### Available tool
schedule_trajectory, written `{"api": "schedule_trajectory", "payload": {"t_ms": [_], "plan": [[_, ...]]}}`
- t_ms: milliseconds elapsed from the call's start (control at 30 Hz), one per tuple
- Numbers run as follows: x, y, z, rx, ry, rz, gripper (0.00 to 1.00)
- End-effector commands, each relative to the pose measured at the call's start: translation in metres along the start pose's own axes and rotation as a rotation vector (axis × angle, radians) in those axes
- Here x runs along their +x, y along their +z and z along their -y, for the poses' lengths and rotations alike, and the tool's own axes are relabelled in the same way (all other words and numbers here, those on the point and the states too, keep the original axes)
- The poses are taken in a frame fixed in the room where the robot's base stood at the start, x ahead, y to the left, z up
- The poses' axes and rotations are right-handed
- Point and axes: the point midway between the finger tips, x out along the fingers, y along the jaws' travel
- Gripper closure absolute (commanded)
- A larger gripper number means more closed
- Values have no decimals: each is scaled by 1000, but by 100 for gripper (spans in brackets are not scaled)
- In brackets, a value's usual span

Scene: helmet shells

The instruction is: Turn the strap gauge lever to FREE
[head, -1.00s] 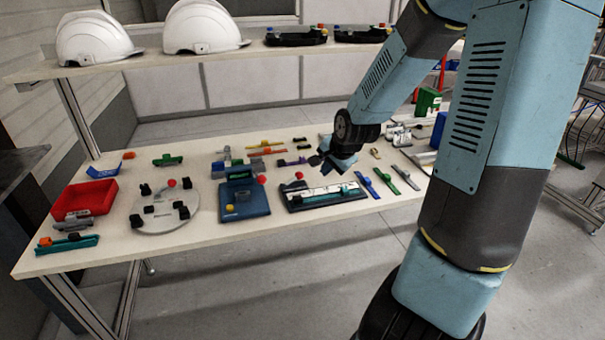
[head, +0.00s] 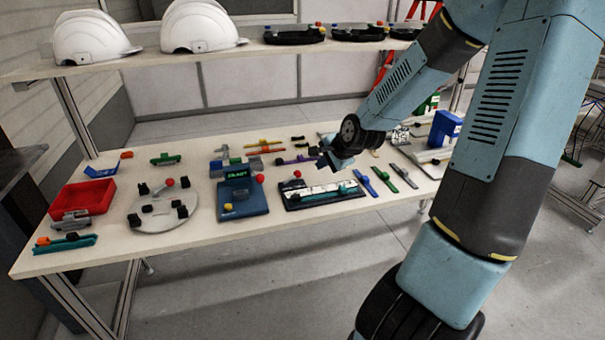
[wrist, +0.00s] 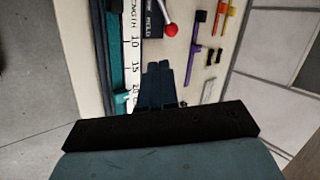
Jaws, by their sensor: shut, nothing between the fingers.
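The strap gauge (head: 345,189) is a dark board with a white length scale and a teal bar, at the front of the table. Its red ball lever (head: 298,174) is at the board's back left. In the wrist view the red ball (wrist: 170,30) sits on a pale stem, beside a dark plate that appears to read HOLD (wrist: 152,22). My gripper (head: 323,158) is above the back right part of the gauge, apart from the lever. Its fingers (wrist: 158,70) are together and empty in the wrist view, over the table beside the scale.
A blue fixture (head: 245,205) with a red ball and a green-lit display stands left of the gauge. Farther left are a round grey plate (head: 150,215) and a red tray (head: 82,198). Blue, green and grey strips (head: 383,180) lie close on the right.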

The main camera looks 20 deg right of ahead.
Motion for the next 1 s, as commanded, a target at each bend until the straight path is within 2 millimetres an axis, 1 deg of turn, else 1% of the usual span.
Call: {"api": "schedule_trajectory", "payload": {"t_ms": [567, 1000], "plan": [[34, 1, 0, -1, 0, 2, 100], [67, 1, 0, -1, 2, 2, 100]]}}
